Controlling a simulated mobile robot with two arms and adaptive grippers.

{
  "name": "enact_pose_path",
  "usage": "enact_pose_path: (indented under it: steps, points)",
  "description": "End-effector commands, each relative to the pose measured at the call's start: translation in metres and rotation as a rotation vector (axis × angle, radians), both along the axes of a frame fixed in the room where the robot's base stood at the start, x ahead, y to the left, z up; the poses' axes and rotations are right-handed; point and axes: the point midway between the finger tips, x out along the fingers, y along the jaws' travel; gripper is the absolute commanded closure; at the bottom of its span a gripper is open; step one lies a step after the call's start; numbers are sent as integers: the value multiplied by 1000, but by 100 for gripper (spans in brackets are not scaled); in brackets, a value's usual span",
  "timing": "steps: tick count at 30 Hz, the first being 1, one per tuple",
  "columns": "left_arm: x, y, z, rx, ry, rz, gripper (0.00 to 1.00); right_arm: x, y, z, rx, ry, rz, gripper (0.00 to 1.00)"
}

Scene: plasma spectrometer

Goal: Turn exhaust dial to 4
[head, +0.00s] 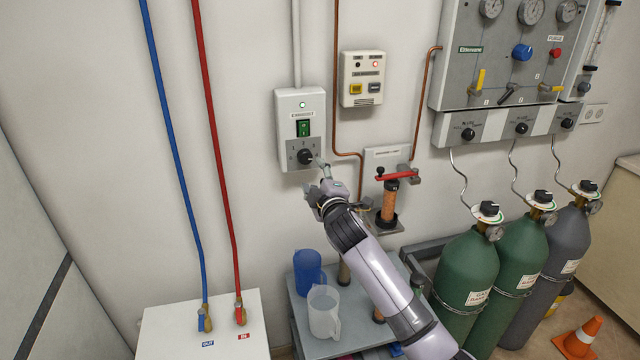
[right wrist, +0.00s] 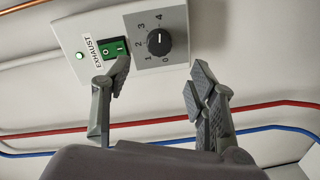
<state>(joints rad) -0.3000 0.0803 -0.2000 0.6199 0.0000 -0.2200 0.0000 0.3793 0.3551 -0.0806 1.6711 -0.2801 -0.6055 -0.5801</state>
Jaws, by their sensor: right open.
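The exhaust dial (head: 305,156) is a round black knob on the lower grey part of the white exhaust box (head: 286,105) on the wall. In the right wrist view the dial (right wrist: 153,40) has the numbers 0 to 4 around it. I cannot tell for sure which number its pointer marks. My right gripper (head: 318,178) is just below and right of the dial. In the right wrist view the fingers of my right gripper (right wrist: 158,72) are spread wide and empty, with the dial beyond and between the tips, apart from them. My left gripper is not in view.
A green switch (head: 303,128) sits above the dial, close to one finger in the wrist view. A copper pipe (head: 335,80) and a red-handled valve (head: 396,176) are to the right. Blue and clear jugs (head: 323,312) stand on a cart below. Bare wall lies left of the box.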

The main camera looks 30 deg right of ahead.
Motion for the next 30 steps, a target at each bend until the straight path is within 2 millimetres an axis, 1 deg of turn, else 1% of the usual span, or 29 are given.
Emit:
enact_pose_path:
  steps: [1, 3, 9, 25, 28, 29, 30]
  points:
    - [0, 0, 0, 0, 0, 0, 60, -8, 2, 0, -1, 0, 1, 47]
    - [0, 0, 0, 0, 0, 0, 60, -16, 4, 0, 0, 0, 0, 47]
    - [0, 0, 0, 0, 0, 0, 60, -28, 7, 1, 0, -1, 0, 47]
    - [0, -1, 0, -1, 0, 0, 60, -29, 7, 1, 1, 0, -1, 47]
    - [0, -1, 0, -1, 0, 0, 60, -34, 10, -8, 22, 17, -2, 47]
    - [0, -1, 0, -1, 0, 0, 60, -38, 13, -14, 38, 30, -1, 47]
    - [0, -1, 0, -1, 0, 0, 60, -45, 17, -27, 68, 57, -4, 47]
